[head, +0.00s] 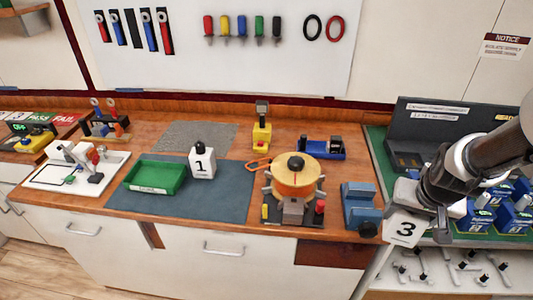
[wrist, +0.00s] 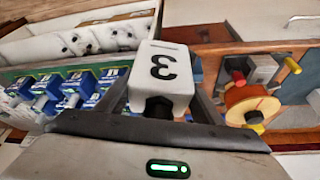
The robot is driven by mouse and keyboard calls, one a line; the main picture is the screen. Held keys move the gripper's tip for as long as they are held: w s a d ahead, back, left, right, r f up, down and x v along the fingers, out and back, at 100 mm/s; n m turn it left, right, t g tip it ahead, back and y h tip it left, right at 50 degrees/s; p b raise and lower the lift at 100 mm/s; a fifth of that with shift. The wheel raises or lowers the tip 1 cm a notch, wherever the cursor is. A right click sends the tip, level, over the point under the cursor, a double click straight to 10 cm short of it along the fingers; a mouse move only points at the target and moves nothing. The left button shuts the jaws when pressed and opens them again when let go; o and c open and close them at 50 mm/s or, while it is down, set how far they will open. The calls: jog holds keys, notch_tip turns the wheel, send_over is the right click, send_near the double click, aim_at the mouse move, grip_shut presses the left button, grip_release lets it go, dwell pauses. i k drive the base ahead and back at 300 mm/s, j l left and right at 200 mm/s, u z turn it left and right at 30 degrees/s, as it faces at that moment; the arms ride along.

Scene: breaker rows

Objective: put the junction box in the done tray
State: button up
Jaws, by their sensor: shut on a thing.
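A white box marked 3 (head: 405,230) is between the jaws of my gripper (head: 422,208) at the bench's right part, in front of the blue vise. Another white box, marked 1 and with a black knob on top (head: 202,162), stands upright on the blue-grey mat. A green tray (head: 155,178) with a small label I cannot read lies on the mat, left of box 1. The tray looks empty.
An orange reel (head: 296,178) on a stand is between my gripper and box 1. A blue vise (head: 360,207) is close to my gripper's left. Blue devices (head: 510,212) fill the green surface at right. The mat's front (head: 215,205) is clear.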

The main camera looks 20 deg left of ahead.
aim_at(158, 179)
jog(key=j+u, duration=0.1)
jog(key=j, duration=0.55)
jog(key=j+u, duration=0.1)
jog(key=j, duration=0.6)
jog(key=i+j+u, duration=0.1)
jog(key=j, duration=0.55)
jog(key=j+u, duration=0.1)
jog(key=j, duration=0.55)
jog(key=i+j+u, duration=0.1)
jog(key=j, duration=0.55)
